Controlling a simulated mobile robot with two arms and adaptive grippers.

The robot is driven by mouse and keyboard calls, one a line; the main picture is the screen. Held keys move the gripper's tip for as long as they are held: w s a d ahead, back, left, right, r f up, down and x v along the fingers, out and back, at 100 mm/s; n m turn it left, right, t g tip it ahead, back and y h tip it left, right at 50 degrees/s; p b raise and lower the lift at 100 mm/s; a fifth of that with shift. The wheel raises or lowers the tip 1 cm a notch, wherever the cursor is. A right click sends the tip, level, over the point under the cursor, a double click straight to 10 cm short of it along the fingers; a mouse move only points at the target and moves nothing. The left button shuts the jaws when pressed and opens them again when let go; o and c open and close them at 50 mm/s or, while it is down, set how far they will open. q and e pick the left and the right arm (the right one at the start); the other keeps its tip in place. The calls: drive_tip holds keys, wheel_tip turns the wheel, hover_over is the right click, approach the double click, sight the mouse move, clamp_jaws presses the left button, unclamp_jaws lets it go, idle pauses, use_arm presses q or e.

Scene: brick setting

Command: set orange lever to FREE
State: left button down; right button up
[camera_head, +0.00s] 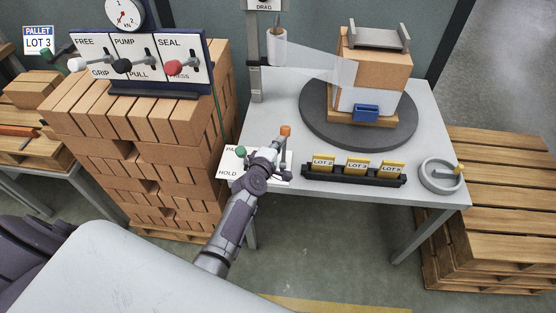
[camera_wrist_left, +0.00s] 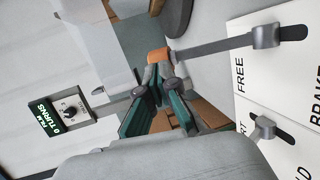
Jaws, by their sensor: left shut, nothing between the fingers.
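The orange lever's knob (camera_head: 286,131) stands at the back of a small white label plate near the table's front-left edge. In the left wrist view the orange knob (camera_wrist_left: 158,55) is on a dark bar running to a grey pivot (camera_wrist_left: 265,37). The plate reads FREE (camera_wrist_left: 239,75) and BRAKE; which setting the lever is at, I cannot tell. My left gripper (camera_head: 273,145) is shut and empty, just in front of the knob. In the left wrist view its fingertips (camera_wrist_left: 166,80) are close to the knob; contact is unclear. My right gripper is not in view.
A green-knobbed lever (camera_head: 241,152) is beside my left wrist. A black rack of lot cards (camera_head: 353,178) and a grey ring with a crank knob (camera_head: 441,175) lie to the right. A turntable (camera_head: 318,127) carrying wrapped bricks is behind. Stacked bricks (camera_head: 165,150) stand left.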

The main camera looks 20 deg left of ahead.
sight(283, 130)
use_arm(q)
drive_tip(key=p, duration=0.1)
drive_tip(key=w+g+p, duration=0.1)
drive_tip(key=p, duration=0.1)
drive_tip(key=shift+w+a+r, duration=0.2)
drive_tip(key=shift+w+r, duration=0.05)
drive_tip(key=shift+r, duration=0.15)
drive_tip(key=shift+w+f+p, duration=0.1)
drive_tip(key=shift+w+p, duration=0.1)
drive_tip(key=shift+p, duration=0.1)
drive_tip(key=shift+w+a+f+g+b, duration=0.15)
drive_tip(key=shift+w+f+g+b, duration=0.2)
drive_tip(key=shift+w, duration=0.15)
drive_tip(key=shift+r, duration=0.15)
drive_tip(key=shift+w+a+r, duration=0.15)
drive_tip(key=shift+r, duration=0.05)
drive_tip(key=shift+r, duration=0.1)
